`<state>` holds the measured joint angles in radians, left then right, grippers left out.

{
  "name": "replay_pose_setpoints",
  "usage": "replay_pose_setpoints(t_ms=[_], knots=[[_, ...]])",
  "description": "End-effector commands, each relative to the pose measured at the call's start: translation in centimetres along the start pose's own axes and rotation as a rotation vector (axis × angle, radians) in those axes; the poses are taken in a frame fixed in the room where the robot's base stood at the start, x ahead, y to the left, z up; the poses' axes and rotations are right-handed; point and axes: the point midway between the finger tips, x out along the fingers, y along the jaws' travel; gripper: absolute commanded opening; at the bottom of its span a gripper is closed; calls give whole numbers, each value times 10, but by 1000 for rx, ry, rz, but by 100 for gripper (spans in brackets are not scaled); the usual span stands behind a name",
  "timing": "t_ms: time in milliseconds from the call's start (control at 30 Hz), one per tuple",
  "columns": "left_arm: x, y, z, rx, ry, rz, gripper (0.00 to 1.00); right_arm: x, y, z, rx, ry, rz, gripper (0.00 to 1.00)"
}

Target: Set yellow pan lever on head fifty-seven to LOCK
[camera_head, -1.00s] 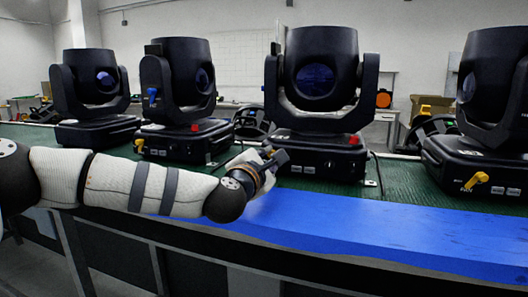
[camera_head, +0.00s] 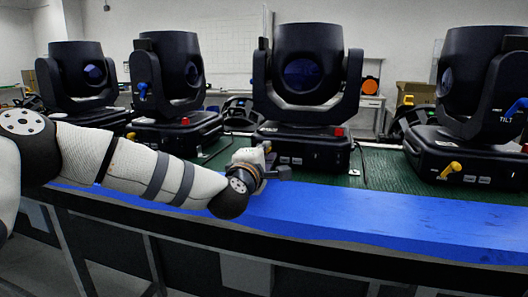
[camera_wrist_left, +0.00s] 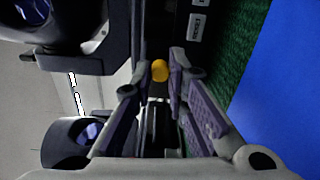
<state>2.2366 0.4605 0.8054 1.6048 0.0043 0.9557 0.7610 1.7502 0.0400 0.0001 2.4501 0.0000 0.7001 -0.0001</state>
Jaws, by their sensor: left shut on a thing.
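The moving head (camera_head: 304,95) at the middle of the row is black, with a red switch (camera_head: 340,132) on its base. Its number cannot be read. My left gripper (camera_head: 283,173) is at the front left of this head's base. In the left wrist view a yellow lever end (camera_wrist_left: 160,70) shows between the fingertips, and the gripper is shut on it. The gripper hides this lever in the head view, and its LOCK marking cannot be read. My right gripper is not in view.
Other moving heads stand left and right on the green mat (camera_head: 375,170). The right one has a yellow lever (camera_head: 450,170) on its base and one marked TILT (camera_head: 517,106). The blue front strip (camera_head: 380,222) is clear.

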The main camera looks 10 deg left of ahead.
Motion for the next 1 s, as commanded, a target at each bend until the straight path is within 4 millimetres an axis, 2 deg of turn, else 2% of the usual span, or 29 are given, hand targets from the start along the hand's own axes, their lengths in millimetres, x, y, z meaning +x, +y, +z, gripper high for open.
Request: replay_pose_setpoints(t_ms=[367, 400, 467, 500, 800, 867, 1000], knots=[[0, 1, 0, 5, 1, 2, 0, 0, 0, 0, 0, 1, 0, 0], [0, 1, 0, 5, 1, 2, 19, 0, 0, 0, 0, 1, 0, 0], [0, 1, 0, 5, 0, 2, 32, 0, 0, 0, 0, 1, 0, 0], [0, 0, 0, 5, 0, 1, 34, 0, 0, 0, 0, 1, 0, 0], [-3, 0, 0, 4, 0, 0, 34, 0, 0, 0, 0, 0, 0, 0], [-10, 0, 0, 3, 0, -1, 34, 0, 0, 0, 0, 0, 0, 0], [-45, 0, 0, 3, -2, -2, 34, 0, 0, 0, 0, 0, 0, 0]])
